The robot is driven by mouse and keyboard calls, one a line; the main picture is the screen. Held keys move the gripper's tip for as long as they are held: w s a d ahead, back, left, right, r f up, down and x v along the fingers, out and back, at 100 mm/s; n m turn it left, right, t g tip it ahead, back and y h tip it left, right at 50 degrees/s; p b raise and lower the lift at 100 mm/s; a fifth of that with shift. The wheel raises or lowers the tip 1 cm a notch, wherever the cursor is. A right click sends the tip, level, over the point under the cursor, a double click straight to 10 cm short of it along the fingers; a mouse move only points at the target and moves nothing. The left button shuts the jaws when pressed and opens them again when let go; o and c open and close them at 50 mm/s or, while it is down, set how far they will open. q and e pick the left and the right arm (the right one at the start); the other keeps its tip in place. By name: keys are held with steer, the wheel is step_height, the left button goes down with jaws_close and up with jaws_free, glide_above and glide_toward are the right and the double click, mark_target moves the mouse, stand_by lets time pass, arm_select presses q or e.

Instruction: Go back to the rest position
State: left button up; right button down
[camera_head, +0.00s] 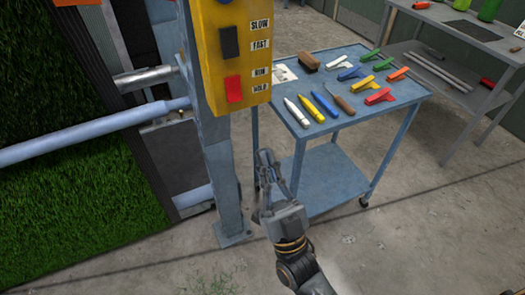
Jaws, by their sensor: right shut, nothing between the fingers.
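My right gripper (266,170) is at the lower middle of the head view, its arm coming up from the bottom edge. Its fingers are together with nothing between them. It hangs in front of the blue cart's left legs and just right of the grey post (222,175), apparently touching neither. My left gripper does not show.
A grey workbench (470,45) stands at the back right. Green turf (80,205) and a blue roller bar (90,135) fill the left. The concrete floor (430,220) at the lower right is clear.

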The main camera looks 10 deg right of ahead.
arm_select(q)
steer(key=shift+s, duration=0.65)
